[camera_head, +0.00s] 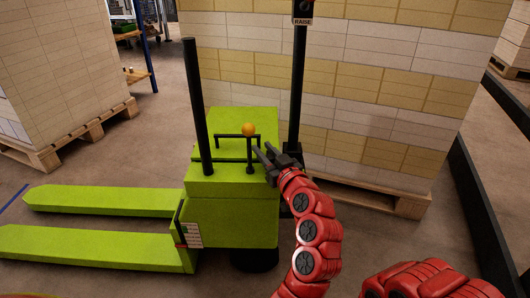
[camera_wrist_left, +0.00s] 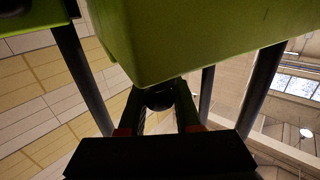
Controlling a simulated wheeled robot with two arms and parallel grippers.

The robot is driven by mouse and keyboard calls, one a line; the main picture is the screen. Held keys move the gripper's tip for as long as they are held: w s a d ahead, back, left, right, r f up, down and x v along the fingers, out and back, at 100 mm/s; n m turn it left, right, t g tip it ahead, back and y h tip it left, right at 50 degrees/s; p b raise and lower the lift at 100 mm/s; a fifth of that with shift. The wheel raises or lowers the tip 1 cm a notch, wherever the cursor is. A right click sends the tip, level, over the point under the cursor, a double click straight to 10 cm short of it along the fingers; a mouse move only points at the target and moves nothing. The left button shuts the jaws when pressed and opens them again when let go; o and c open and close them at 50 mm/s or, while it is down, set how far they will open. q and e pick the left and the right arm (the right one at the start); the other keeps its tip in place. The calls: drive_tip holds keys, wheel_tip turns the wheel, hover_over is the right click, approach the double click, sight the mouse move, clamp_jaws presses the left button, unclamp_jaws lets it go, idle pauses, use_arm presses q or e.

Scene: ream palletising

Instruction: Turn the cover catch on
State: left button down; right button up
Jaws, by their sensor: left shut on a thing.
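The green pallet truck (camera_head: 232,185) stands in the middle of the head view, with black posts and an orange ball knob (camera_head: 249,130) on a black stem. My left gripper (camera_head: 264,155) reaches its right side, just right of the stem. In the left wrist view its two fingers (camera_wrist_left: 161,108) are shut on a dark round part (camera_wrist_left: 160,98) below a green panel (camera_wrist_left: 190,40). I cannot tell for sure whether this part is the cover catch, or how it is turned. My right gripper is out of view.
A tall stack of cream and yellow reams (camera_head: 385,80) on a wooden pallet (camera_head: 410,205) stands close behind the truck. Another stack (camera_head: 65,70) is at the left. The truck's green forks (camera_head: 90,248) extend left. A post with a RAISE sign (camera_head: 302,21) rises beside the gripper.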

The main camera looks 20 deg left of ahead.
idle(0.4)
use_arm(q)
drive_tip(key=c, duration=0.6)
unclamp_jaws()
drive_tip(key=shift+s, duration=0.1)
